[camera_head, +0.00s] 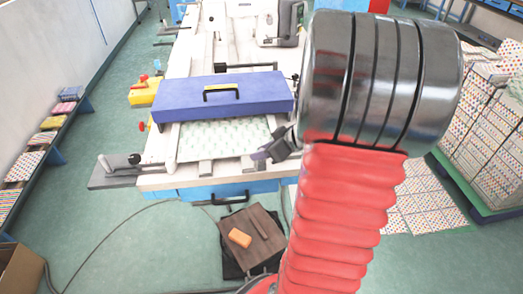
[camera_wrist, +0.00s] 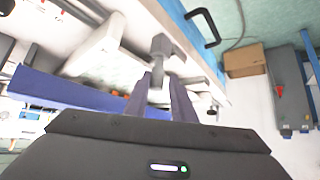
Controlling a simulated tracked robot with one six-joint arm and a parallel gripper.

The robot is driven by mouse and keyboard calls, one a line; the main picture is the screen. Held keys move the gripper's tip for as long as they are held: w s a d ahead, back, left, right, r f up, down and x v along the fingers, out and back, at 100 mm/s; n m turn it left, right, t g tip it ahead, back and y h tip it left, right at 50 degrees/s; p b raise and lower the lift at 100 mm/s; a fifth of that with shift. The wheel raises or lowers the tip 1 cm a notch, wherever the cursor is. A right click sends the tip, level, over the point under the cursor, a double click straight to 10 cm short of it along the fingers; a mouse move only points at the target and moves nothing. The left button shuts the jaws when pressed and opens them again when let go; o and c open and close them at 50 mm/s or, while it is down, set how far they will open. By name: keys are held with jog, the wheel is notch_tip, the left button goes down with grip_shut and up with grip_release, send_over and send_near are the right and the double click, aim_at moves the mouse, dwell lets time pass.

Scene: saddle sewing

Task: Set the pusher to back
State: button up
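No part is marked as the pusher, so I cannot tell for sure which one it is. A grey knob-like part (camera_wrist: 161,46) on a stem stands just beyond my fingertips in the wrist view, by the table's front edge. My gripper (camera_head: 273,150) is at the right end of the front of the white machine table (camera_head: 165,182). In the wrist view its two dark fingers (camera_wrist: 161,80) are apart, with a pale gap between them. I cannot tell whether they touch the stem. My red arm hides the table's right side.
A blue box-shaped cover (camera_head: 223,96) with a black handle spans the table. A brown stool-like board (camera_head: 252,238) with an orange block (camera_head: 240,238) stands in front. Stacked patterned sheets (camera_head: 490,150) are at right.

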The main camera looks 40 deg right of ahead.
jog(key=shift+o, duration=1.3)
jog(key=shift+s+d+r, duration=0.15)
jog(key=shift+s+r, duration=0.05)
jog(key=shift+r, duration=0.15)
jog(key=v, duration=1.3)
jog(key=shift+f, duration=0.1)
